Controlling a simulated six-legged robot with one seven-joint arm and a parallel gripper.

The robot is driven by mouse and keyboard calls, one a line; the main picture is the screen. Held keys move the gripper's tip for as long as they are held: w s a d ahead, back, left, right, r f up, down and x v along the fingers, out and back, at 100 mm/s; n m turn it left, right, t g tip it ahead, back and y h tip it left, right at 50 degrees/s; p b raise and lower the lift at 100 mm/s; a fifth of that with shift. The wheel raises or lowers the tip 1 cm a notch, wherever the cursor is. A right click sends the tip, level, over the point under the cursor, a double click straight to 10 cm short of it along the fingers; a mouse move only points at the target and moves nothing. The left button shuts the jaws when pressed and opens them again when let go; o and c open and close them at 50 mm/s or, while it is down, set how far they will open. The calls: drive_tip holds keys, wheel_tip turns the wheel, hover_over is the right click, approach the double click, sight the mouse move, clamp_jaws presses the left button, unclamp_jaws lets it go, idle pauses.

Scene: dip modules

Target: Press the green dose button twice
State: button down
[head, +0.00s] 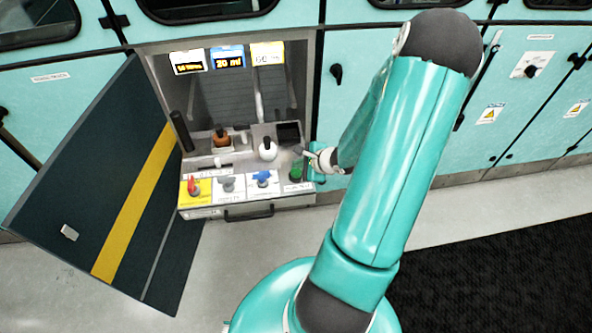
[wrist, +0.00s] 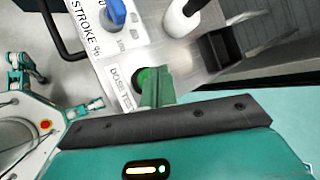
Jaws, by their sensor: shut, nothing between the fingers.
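The green dose button (head: 296,173) sits at the right end of the sloped front panel (head: 245,205), below the open cabinet bay. My gripper (head: 306,160) is shut and empty, right at the button from the right and above. In the wrist view the shut green fingertips (wrist: 158,86) overlap the button (wrist: 142,78) and its dark ring, hiding part of it. A "DOSE TEST" label (wrist: 122,88) lies beside it. I cannot tell whether the fingertips touch the button or whether it is pressed down.
A blue knob (head: 263,178), a grey knob (head: 227,184) and a red knob on yellow (head: 193,187) line the panel to the left. A white bottle (head: 268,150) and a brown bottle (head: 220,139) stand behind. An open dark door (head: 100,200) is at left.

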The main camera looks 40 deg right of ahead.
sight(299, 172)
drive_tip(key=shift+r, duration=2.45)
drive_tip(key=shift+r, duration=0.1)
drive_tip(key=w+a+r+n+g+y, duration=0.2)
drive_tip(key=a+r+n+g+y, duration=0.1)
drive_tip(key=a+r+n, duration=1.3)
drive_tip(key=s+a+r+n+h, duration=0.4)
drive_tip(key=s+a+r+n, duration=0.5)
drive_tip(key=s+a+r, duration=0.2)
drive_tip(key=shift+s+r+n+g, duration=0.3)
drive_tip(key=shift+r, duration=0.05)
